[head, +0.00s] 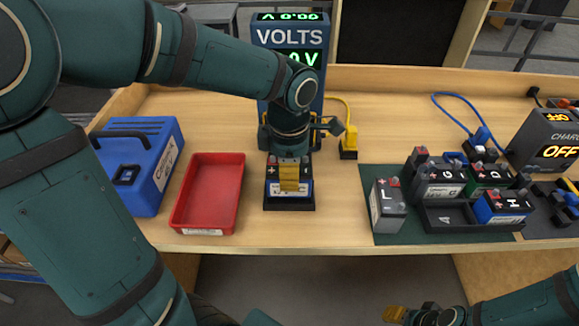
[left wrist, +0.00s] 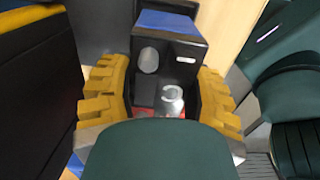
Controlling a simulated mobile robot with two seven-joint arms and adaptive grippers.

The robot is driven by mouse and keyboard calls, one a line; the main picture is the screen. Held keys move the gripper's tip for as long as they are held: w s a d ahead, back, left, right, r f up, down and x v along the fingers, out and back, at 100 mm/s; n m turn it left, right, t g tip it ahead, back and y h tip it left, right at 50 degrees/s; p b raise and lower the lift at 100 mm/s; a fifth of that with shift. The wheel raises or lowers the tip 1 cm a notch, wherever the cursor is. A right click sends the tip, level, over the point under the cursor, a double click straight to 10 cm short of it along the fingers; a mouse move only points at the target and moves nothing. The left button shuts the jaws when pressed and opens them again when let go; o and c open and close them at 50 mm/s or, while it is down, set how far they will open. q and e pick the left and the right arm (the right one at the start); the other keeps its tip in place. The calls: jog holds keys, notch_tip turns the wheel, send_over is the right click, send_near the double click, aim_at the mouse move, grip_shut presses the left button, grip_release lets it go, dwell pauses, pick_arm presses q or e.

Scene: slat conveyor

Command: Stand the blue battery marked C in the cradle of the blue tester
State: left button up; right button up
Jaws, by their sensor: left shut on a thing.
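The blue tester (head: 290,36) stands at the back of the bench, with VOLTS on its face and a green display partly behind my arm. Its dark cradle (head: 290,206) is at its foot. My left gripper (head: 290,176) points down over the cradle, shut on a blue-banded battery (head: 304,187). A yellow finger covers the battery's letter. The battery looks upright in or just above the cradle; I cannot tell whether it rests on the bottom. The left wrist view shows the battery (left wrist: 165,22) between the yellow fingers. My right gripper (head: 397,313) is low at the front, its opening unclear.
A red tray (head: 208,193) and a blue case (head: 139,162) stand left of the cradle. To the right, several batteries, including a blue one marked H (head: 501,206), stand around a dark rack (head: 452,216) on a green mat (head: 388,239). A charger (head: 548,143) is far right.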

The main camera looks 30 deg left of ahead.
pick_arm(q)
jog(key=shift+f+b, duration=1.25)
jog(key=shift+f, duration=0.15)
dwell(0.4)
jog(key=o, duration=1.4)
jog(key=shift+r, duration=4)
